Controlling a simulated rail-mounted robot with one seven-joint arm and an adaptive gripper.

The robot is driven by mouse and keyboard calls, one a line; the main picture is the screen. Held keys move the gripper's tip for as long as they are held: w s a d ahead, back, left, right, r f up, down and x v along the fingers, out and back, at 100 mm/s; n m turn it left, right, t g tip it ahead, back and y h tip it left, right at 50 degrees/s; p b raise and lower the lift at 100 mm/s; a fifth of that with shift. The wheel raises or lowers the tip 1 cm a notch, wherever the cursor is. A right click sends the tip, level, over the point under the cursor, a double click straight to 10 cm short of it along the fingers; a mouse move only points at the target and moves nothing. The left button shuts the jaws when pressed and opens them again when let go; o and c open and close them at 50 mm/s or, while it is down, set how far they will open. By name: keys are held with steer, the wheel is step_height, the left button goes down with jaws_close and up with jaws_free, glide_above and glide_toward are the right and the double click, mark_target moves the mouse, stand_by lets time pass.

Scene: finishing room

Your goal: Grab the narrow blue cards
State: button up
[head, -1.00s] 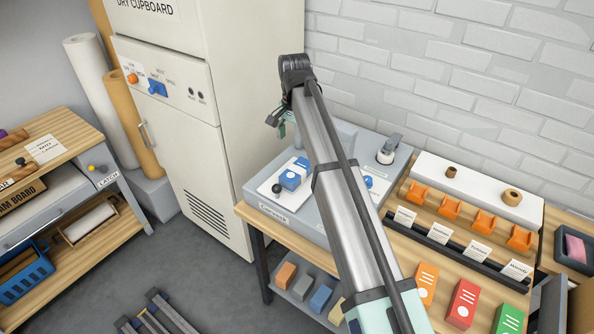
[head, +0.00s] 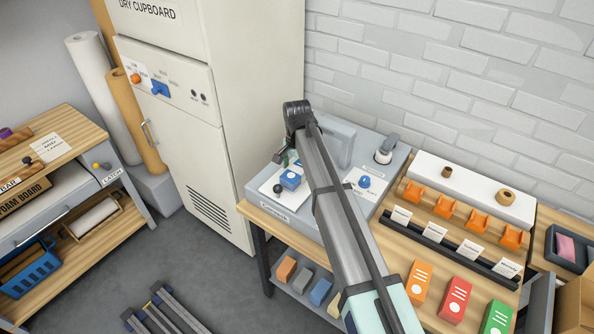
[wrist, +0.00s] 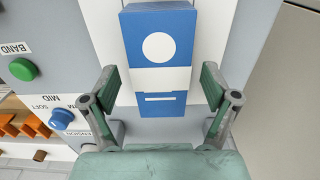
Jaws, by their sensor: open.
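A narrow blue card pack (head: 291,179) with a white band lies on the white plate of the grey bench machine in the head view. In the wrist view the blue pack (wrist: 158,60) shows a white circle, the band and a short white line. My gripper (wrist: 160,88) is open, with one green finger pad on each side of the pack's near end and a gap on both sides. In the head view my gripper (head: 286,160) is at the pack, partly hidden by my arm.
The grey machine (head: 262,197) has a blue knob (head: 364,182) to the right. A green button (wrist: 22,69) shows in the wrist view. Orange (head: 418,283), red (head: 457,300) and green (head: 498,318) packs stand at the bench front. The dry cupboard (head: 215,120) is close on the left.

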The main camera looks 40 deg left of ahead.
steer(key=shift+f, duration=0.7)
steer(key=c, duration=1.5)
steer(key=shift+r, duration=0.15)
